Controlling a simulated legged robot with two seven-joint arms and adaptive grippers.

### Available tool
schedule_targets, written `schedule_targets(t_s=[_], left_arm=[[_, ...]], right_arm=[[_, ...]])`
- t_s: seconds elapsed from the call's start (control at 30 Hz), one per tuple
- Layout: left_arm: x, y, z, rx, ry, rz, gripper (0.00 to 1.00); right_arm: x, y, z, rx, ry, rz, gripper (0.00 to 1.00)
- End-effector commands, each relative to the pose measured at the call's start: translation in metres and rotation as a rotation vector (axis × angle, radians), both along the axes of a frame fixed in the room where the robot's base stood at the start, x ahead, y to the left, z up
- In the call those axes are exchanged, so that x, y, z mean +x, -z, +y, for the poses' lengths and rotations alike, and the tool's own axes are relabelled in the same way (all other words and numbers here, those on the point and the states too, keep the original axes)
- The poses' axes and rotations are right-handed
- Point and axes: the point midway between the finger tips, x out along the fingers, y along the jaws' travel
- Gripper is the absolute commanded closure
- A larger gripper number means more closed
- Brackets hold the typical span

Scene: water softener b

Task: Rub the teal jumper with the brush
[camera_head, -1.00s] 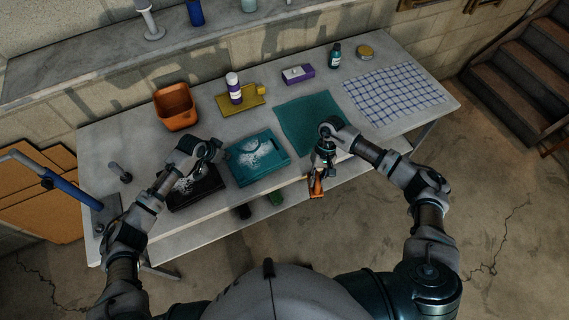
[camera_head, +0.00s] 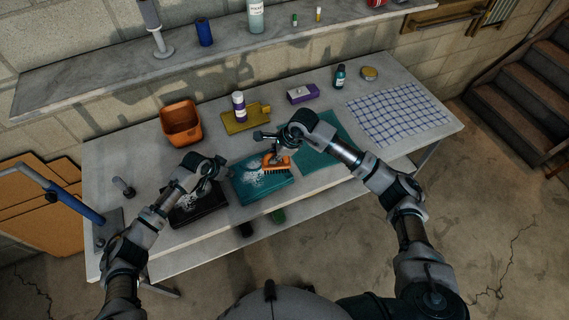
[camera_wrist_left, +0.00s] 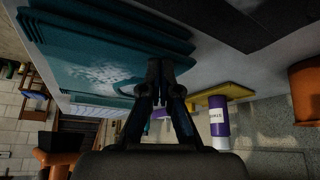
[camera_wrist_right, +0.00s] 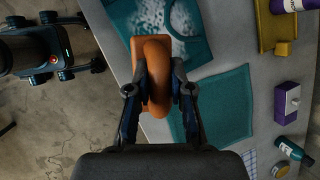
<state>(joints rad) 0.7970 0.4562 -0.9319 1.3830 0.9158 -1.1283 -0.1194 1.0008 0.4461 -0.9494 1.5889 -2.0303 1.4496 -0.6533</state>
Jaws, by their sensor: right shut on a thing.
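The teal jumper (camera_head: 252,191) lies folded on the table with white powdery marks on top. It also shows in the left wrist view (camera_wrist_left: 75,60) and the right wrist view (camera_wrist_right: 190,50). My right gripper (camera_head: 282,150) is shut on the handle of the orange brush (camera_head: 277,166), seen closely in the right wrist view (camera_wrist_right: 155,70). The brush is over the jumper's right part, bristles down; I cannot tell whether they touch it.
A black folded item (camera_head: 186,214) lies left of the jumper, and a flat teal mat (camera_head: 327,143) lies right. Behind stand an orange bin (camera_head: 181,122), a yellow board (camera_head: 236,124) with a purple-white bottle (camera_head: 239,106), and a purple box (camera_head: 303,94). A checked cloth (camera_head: 398,113) lies far right.

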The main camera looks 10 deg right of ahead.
Motion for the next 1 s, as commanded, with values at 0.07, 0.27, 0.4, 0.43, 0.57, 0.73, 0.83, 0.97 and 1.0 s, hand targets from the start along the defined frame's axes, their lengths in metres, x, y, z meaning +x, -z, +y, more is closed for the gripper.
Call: schedule_targets(t_s=[0.07, 0.27, 0.4, 0.43, 0.57, 0.73, 0.83, 0.97, 1.0], left_arm=[[0.0, 0.001, 0.0, 0.001, 0.0, 0.001, 1.0], [0.0, 0.001, 0.0, 0.001, 0.0, 0.001, 1.0], [0.0, 0.001, 0.0, 0.001, 0.0, 0.001, 1.0], [0.0, 0.001, 0.0, 0.001, 0.0, 0.001, 1.0], [0.0, 0.001, 0.0, 0.001, 0.0, 0.001, 1.0], [0.0, 0.001, 0.0, 0.0, 0.0, 0.001, 1.0], [0.0, 0.001, 0.0, 0.0, 0.0, 0.001, 1.0], [0.0, 0.001, 0.0, 0.0, 0.0, 0.001, 1.0], [0.0, 0.001, 0.0, 0.0, 0.0, 0.001, 1.0]], right_arm=[[0.001, 0.0, 0.001, -0.001, 0.02, 0.0, 1.0], [0.001, 0.017, 0.001, -0.001, 0.026, 0.003, 1.0], [0.001, 0.032, 0.002, 0.001, 0.025, 0.004, 1.0], [0.001, 0.036, 0.002, 0.001, 0.025, 0.004, 1.0], [0.001, 0.048, 0.002, -0.001, 0.026, 0.003, 1.0], [0.001, 0.056, 0.002, 0.001, 0.024, 0.002, 1.0], [0.001, 0.058, 0.001, 0.0, 0.024, 0.002, 1.0], [0.001, 0.058, 0.001, 0.0, 0.024, 0.001, 1.0], [0.001, 0.058, 0.001, 0.0, 0.024, 0.001, 1.0]])
